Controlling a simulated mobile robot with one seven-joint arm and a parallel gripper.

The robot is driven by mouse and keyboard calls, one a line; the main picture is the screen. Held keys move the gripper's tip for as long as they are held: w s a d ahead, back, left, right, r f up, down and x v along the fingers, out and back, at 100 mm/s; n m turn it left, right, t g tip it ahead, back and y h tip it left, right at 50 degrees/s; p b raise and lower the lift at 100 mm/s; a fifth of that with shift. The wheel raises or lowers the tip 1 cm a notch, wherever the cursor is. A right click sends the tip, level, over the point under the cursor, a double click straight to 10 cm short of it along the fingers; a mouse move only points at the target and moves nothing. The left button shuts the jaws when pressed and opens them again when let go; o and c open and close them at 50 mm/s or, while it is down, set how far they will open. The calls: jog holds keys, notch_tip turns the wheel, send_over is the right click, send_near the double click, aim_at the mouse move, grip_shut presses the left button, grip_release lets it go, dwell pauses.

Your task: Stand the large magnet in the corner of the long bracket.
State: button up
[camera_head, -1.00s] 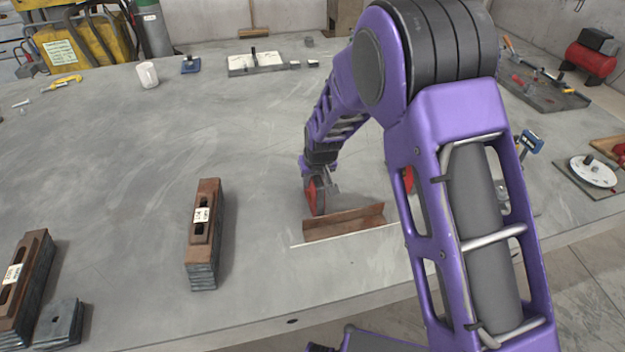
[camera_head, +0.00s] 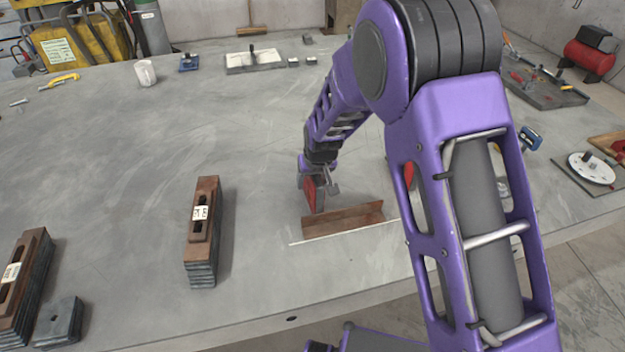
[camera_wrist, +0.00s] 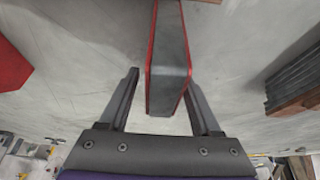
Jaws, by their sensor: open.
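A red-sided magnet with a grey face (camera_head: 314,194) stands on the table at the left end of the long bracket. The long bracket (camera_head: 343,221) is a rusty brown angle lying on the table. In the wrist view the magnet (camera_wrist: 168,50) stands between the two fingers of my gripper (camera_wrist: 162,80). The fingers are open, one on each side of its near end, with gaps visible. My gripper (camera_head: 322,184) is low at the magnet in the head view. A second red piece (camera_head: 408,176) is mostly hidden behind my arm; a red block also shows at left in the wrist view (camera_wrist: 12,66).
A stack of brown and grey plates (camera_head: 202,235) stands left of the bracket, with another stack (camera_head: 22,285) farther left. A thin pale strip (camera_head: 310,241) lies along the bracket's front. The table between the stack and magnet is clear. A mug (camera_head: 145,73) is far back.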

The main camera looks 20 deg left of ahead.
aim_at(317, 179)
jog(key=shift+r, duration=0.1)
jog(key=v, duration=1.1)
jog(key=shift+s+d+r, duration=0.15)
jog(key=shift+s+r, duration=0.05)
jog(key=shift+r, duration=0.15)
